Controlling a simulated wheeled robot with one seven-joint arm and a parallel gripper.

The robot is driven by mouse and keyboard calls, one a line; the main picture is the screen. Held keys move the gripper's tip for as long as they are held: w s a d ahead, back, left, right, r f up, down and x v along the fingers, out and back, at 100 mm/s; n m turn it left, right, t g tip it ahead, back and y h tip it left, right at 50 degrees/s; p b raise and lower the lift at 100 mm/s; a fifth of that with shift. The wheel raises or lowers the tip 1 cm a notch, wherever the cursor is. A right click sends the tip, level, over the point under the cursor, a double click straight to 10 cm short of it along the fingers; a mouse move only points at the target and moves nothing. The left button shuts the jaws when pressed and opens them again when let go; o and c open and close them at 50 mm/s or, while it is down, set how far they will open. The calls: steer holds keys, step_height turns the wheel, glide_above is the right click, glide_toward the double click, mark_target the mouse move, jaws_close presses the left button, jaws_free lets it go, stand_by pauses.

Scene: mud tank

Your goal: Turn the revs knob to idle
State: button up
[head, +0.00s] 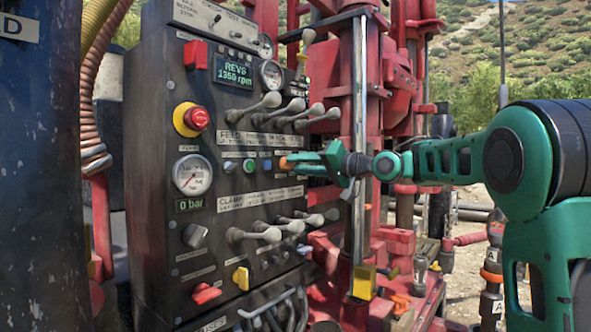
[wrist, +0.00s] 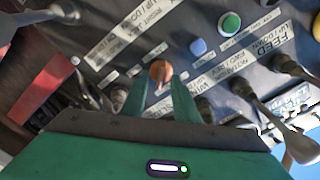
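A small orange knob (wrist: 160,72) sticks out of the dark control panel. In the wrist view it shows between the tips of my green fingers, with a narrow gap visible on each side. In the head view the orange knob (head: 285,163) sits at the left end of my gripper (head: 312,162), right of the green button. My gripper (wrist: 160,95) is open around or just short of the knob; the exact depth is unclear. The knob's own label is not readable. The display (head: 235,74) reads REVS 1360 rpm.
Rows of grey-knobbed levers lie above (head: 296,106) and below (head: 284,226) my gripper. A green button (head: 249,166) is close to the left. A red emergency stop (head: 193,119), a gauge (head: 192,175) and a grey knob (head: 195,235) are further left. Red rig columns (head: 345,80) stand behind.

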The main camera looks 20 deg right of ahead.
steer(key=shift+w+a, duration=0.35)
steer(key=shift+w, duration=0.1)
jaws_close()
steer(key=shift+n, duration=0.3)
steer(key=shift+a+n, duration=0.1)
steer(key=shift+n, duration=4.1)
